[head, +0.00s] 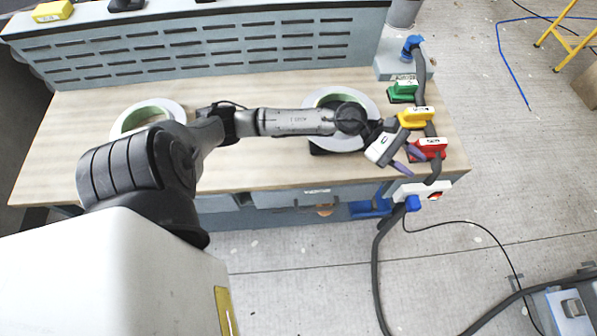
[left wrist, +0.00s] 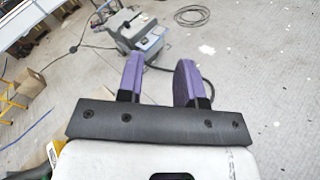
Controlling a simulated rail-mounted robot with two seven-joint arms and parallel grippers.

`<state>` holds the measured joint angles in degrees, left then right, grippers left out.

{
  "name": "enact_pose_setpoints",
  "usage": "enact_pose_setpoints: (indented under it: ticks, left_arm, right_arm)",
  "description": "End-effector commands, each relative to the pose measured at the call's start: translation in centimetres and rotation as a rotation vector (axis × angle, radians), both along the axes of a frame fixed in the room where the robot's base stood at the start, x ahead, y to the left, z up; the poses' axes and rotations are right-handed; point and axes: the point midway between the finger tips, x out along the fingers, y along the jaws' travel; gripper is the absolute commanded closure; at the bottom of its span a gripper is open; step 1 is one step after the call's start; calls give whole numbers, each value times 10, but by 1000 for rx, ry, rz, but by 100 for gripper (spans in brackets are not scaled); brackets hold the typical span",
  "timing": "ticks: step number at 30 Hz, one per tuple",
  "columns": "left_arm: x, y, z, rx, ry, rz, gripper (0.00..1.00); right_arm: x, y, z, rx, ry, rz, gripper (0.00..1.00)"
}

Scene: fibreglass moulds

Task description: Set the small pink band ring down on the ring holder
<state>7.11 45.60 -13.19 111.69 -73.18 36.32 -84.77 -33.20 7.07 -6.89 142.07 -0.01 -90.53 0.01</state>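My left gripper (head: 413,164) reaches over the right end of the workbench, beside the red block. Its two purple fingers are spread apart. I cannot make out the small pink band ring in either view. I cannot pick out a ring holder for certain either. My right gripper is not in view.
The wooden workbench (head: 85,110) carries two round moulds with pale rims, one at left (head: 122,120) and one in the middle (head: 368,98), partly behind my arm. Green (head: 403,90), yellow (head: 417,117) and red (head: 432,146) blocks line its right end. A dark hose (head: 378,270) hangs in front.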

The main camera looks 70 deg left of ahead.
Motion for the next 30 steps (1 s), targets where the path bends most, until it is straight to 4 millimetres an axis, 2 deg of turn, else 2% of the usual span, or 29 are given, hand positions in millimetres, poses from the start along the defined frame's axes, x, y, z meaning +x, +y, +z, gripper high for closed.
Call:
enact_pose_setpoints:
  ticks: [1, 3, 6, 8, 11, 14, 18, 20, 21, 24, 27, 30]
  left_arm:
    - [-4, -11, 6, -197, 69, 69, 66]
    - [-7, -16, 15, -484, 186, 178, 66]
    - [-13, -10, 16, -895, 377, 334, 66]
    - [-18, -1, 10, -1138, 499, 432, 66]
    - [-32, 15, -15, -1539, 710, 605, 66]
    - [-57, 27, -51, -1927, 913, 803, 66]
    - [-110, 27, -109, -2411, 1147, 1126, 66]
    - [-136, 21, -130, -2582, 1217, 1276, 66]
    - [-154, 16, -142, 2477, -1157, -1274, 66]
    - [-195, 1, -162, 2207, -1000, -1253, 66]
    - [-228, -13, -173, 2009, -882, -1242, 66]
    - [-252, -23, -178, 1879, -800, -1240, 66]
  right_arm:
    - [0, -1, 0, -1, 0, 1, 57]
    - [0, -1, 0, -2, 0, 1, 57]
    - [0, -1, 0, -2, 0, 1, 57]
    - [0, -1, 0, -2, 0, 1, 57]
    - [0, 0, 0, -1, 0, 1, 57]
    - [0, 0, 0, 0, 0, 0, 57]
    - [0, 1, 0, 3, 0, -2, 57]
    - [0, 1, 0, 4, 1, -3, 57]
    - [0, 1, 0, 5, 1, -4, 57]
    - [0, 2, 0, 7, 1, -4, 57]
    - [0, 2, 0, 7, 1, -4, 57]
    - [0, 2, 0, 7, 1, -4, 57]
